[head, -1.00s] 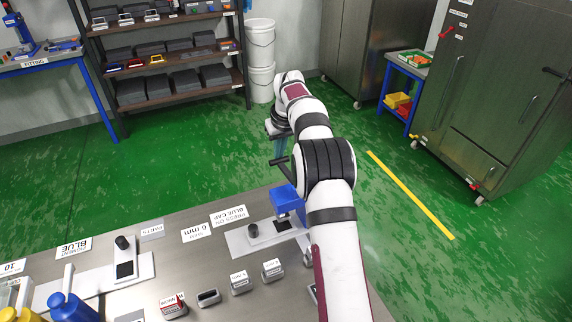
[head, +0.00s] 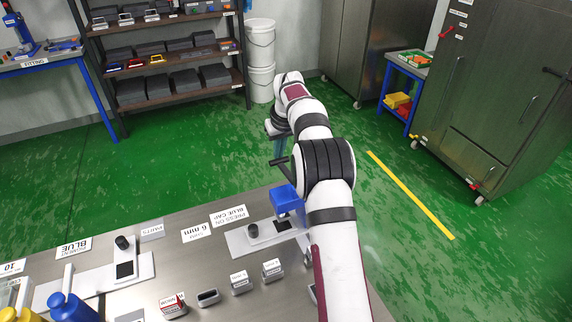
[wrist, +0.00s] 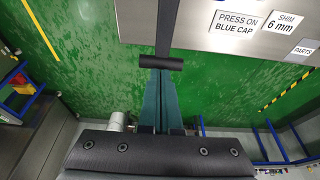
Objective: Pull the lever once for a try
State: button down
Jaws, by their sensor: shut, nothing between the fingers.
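The lever is a dark arm with a black crossbar grip (wrist: 161,62) at its end, in the top middle of the wrist view. In the head view its grip (head: 279,161) sticks out beyond the bench edge, above the blue press (head: 287,200). My gripper (wrist: 159,75) has two teal fingers lying together, shut and empty. Their tips are right at the crossbar in the wrist view; I cannot tell whether they touch it. In the head view my gripper (head: 280,147) is partly hidden by my arm, just beyond the grip.
The steel bench (head: 190,262) carries a "press on blue cap" label (head: 229,215), a "shim 6 mm" label (head: 197,233) and several small blocks. A blue pump (head: 72,305) stands at the front left. Open green floor lies beyond the bench, with shelves and steel cabinets farther back.

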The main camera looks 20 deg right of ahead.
jog(key=shift+s+r, duration=0.15)
jog(key=shift+r, duration=2.7)
jog(key=s+a+r+m+g+y, duration=0.1)
jog(key=s+a+r, duration=0.35)
jog(key=s, duration=0.35)
jog(key=s+a+r+m+g, duration=0.1)
jog(key=s+a+r, duration=0.2)
jog(key=s+a, duration=0.4)
jog(key=s+a+f+m, duration=0.1)
jog(key=s+a+f, duration=0.1)
jog(key=s, duration=0.8)
jog(key=s+a+f+m+g, duration=0.1)
jog(key=s+a+f, duration=0.1)
jog(key=s, duration=0.8)
jog(key=s+a+f+m, duration=0.1)
jog(key=s+f, duration=0.3)
jog(key=s, duration=0.6)
jog(key=shift+s+a+f+m+g+y, duration=0.15)
jog(key=shift+a+m+g+y, duration=0.2)
jog(key=shift+a, duration=0.4)
